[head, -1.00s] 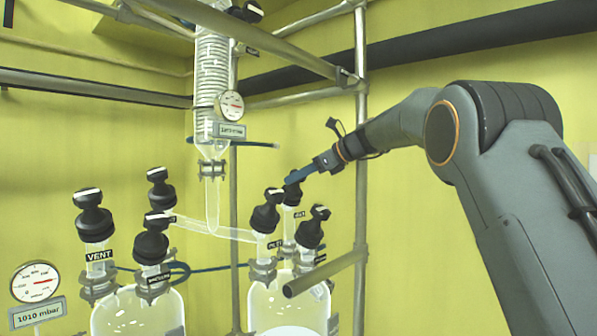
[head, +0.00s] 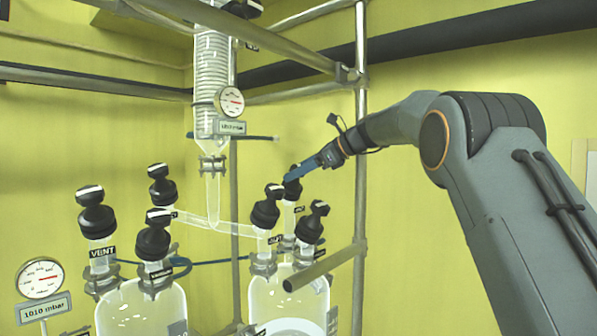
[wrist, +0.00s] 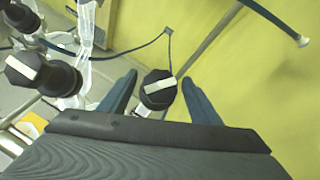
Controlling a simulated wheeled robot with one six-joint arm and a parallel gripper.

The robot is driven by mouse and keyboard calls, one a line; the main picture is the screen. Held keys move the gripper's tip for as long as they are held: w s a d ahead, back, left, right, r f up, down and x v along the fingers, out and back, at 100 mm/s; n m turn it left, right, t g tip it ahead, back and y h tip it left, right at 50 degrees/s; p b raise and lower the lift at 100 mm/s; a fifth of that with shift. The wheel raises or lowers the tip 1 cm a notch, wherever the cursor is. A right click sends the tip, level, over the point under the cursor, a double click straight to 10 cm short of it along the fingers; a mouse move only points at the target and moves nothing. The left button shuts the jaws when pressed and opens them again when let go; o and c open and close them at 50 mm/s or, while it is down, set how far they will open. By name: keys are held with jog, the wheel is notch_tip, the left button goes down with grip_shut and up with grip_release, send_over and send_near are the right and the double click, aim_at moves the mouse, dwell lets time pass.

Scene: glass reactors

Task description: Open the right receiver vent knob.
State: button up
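The right receiver is a glass vessel (head: 275,300) with three black knobs on its necks. The rear knob (head: 293,188) has a small label below it that I cannot read clearly. My gripper (head: 289,177) reaches in from the right at this rear knob, with its blue fingers pointing down and left. In the wrist view a black knob (wrist: 154,98) with a white bar on top sits between the two blue fingers (wrist: 160,80). The fingers are spread, with a visible gap to the knob on both sides. The bar lies slightly tilted, nearly level in the picture.
Two other knobs of this receiver, front left (head: 265,210) and front right (head: 310,228), stand close by. A metal rail end (head: 320,270) juts out in front. An upright pole (head: 361,130) stands behind my wrist. The left vessel (head: 140,308) has several knobs.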

jog(key=shift+r, duration=0.1)
notch_tip(320, 180, up, 10)
jog(key=shift+f, duration=0.1)
dwell(0.6)
dwell(0.3)
